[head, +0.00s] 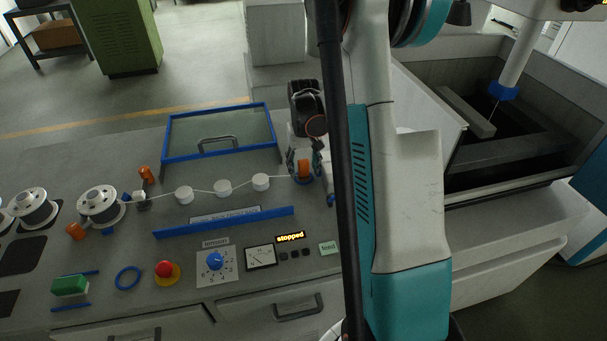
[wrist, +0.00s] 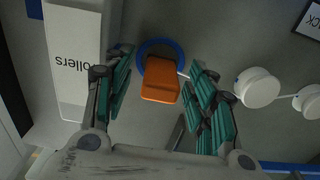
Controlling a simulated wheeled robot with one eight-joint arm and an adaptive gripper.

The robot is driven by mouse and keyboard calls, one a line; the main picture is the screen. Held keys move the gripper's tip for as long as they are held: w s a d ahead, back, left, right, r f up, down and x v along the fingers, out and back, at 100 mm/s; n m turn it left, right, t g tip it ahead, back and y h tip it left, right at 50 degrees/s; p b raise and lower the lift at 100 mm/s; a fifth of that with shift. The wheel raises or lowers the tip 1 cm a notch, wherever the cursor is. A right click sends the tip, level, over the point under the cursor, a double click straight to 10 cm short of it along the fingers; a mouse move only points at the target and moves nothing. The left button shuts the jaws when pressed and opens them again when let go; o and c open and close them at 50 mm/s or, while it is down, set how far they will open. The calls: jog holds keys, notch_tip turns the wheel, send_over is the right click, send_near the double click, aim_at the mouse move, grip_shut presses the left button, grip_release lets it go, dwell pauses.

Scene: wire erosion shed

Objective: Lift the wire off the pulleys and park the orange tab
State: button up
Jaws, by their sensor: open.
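The orange tab (head: 304,168) is at the right end of the wire, near the white box; in the wrist view the orange tab (wrist: 160,82) lies over a blue ring (wrist: 153,47). The thin wire (head: 203,191) runs left from it along three white pulleys (head: 223,188) to a small guide (head: 142,198). Two pulleys (wrist: 257,88) show in the wrist view. My gripper (wrist: 160,66) is open, with its green-padded fingers on either side of the tab; no contact is visible. In the head view my gripper (head: 304,160) is partly hidden by my arm.
A blue bar (head: 225,222) lies in front of the pulleys, and a blue-framed panel (head: 219,132) behind. Wire spools (head: 101,205) stand at left. A red button (head: 165,269), tension dial (head: 215,262) and "stopped" display (head: 290,238) are nearer. A loose blue ring (head: 128,277) lies front left.

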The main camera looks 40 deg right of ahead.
jog(key=c, duration=1.2)
jog(key=shift+o, duration=0.2)
notch_tip(320, 180, up, 20)
jog(key=p, duration=0.4)
jog(key=b, duration=0.4)
send_over(304, 161)
notch_tip(304, 161, down, 6)
jog(key=shift+w+f, duration=0.1)
jog(key=shift+f, duration=0.05)
jog(key=shift+f, duration=0.35)
